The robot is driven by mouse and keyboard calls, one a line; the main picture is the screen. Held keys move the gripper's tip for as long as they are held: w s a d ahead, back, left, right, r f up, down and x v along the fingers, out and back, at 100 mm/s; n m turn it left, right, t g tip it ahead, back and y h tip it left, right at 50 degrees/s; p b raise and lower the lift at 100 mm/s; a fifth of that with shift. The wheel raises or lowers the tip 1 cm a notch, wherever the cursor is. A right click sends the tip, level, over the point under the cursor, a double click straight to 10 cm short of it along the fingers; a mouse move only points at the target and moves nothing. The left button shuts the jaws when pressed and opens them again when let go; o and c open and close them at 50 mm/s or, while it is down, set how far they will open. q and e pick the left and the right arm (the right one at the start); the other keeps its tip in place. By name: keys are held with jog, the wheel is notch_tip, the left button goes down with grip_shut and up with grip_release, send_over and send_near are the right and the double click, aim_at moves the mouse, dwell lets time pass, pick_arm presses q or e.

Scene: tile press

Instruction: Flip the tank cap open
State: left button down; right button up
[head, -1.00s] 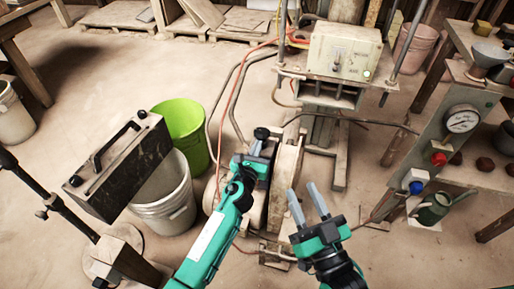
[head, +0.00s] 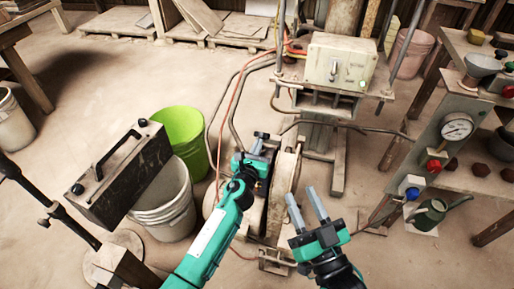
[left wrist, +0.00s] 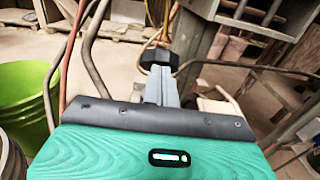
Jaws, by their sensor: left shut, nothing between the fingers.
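The tank (head: 285,190) is a dusty, round drum-like body in the middle of the head view. A small dark cap (head: 262,135) shows at its top, and it also shows in the left wrist view (left wrist: 160,57). My left gripper (head: 257,146) is shut and empty, with its grey fingertips (left wrist: 161,80) right at the cap. They overlap its lower edge in the picture; I cannot tell whether they touch. The cap's hinge and tilt are hard to make out. My right gripper (head: 304,203) is open and empty, right of the tank.
A green bucket (head: 182,135) and a white bucket (head: 165,215) stand left of the tank, near a dark box with a handle (head: 125,170). A press with a switch box (head: 341,62) stands behind. A gauge panel (head: 450,140) and watering can (head: 430,212) are right. Hoses run behind the tank.

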aim_at(261, 134)
pick_arm(q)
jog(key=shift+w+d+r, duration=0.15)
jog(key=shift+w+r, duration=0.05)
jog(key=shift+w, duration=0.3)
jog(key=shift+w+d+r, duration=0.15)
jog(key=shift+w+r, duration=0.05)
jog(key=shift+w, duration=0.4)
jog(key=shift+b+x, duration=0.6)
jog(key=shift+x, duration=0.8)
jog(key=shift+f, duration=0.1)
